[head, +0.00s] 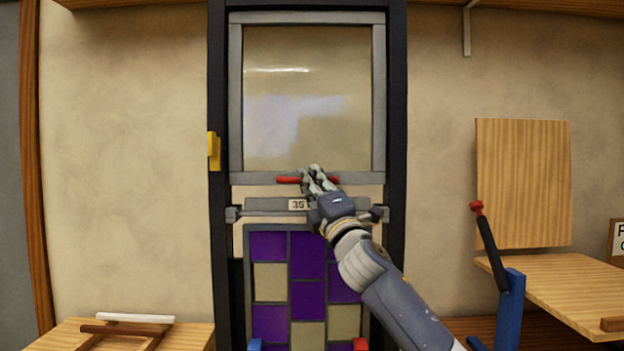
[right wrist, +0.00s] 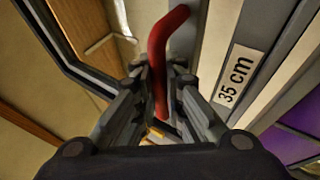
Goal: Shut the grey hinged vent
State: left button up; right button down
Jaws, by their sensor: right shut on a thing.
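The grey hinged vent (head: 235,100) is a grey frame around a clear pane, in the upper part of the dark panel frame in the head view. Its red handle (head: 287,180) lies along the bottom rail, and it also shows in the right wrist view (right wrist: 160,62). My right gripper (head: 318,178) is shut on the red handle, with its fingers on both sides of the bar. The gripper hides the handle's middle. I cannot tell from the head view how far the vent stands from its frame. My left gripper is not in view.
A grey bar with a "35 cm" label (right wrist: 236,75) runs below the vent. A purple and beige leaded panel (head: 292,290) is beneath it. A yellow block (head: 214,151) sits on the left post. Wooden tables stand at left (head: 190,334) and right (head: 570,283), the latter beside a red-tipped lever (head: 489,240).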

jog(key=shift+w+d, duration=0.1)
jog(key=shift+d, duration=0.05)
jog(key=c, duration=1.9)
grip_release()
jog(key=shift+r, duration=0.1)
jog(key=shift+o, duration=1.2)
jog(key=shift+w, duration=0.1)
jog(key=shift+s+f, duration=0.2)
jog(key=shift+f, duration=0.25)
jog(key=v, duration=1.1)
jog(key=shift+s, duration=0.2)
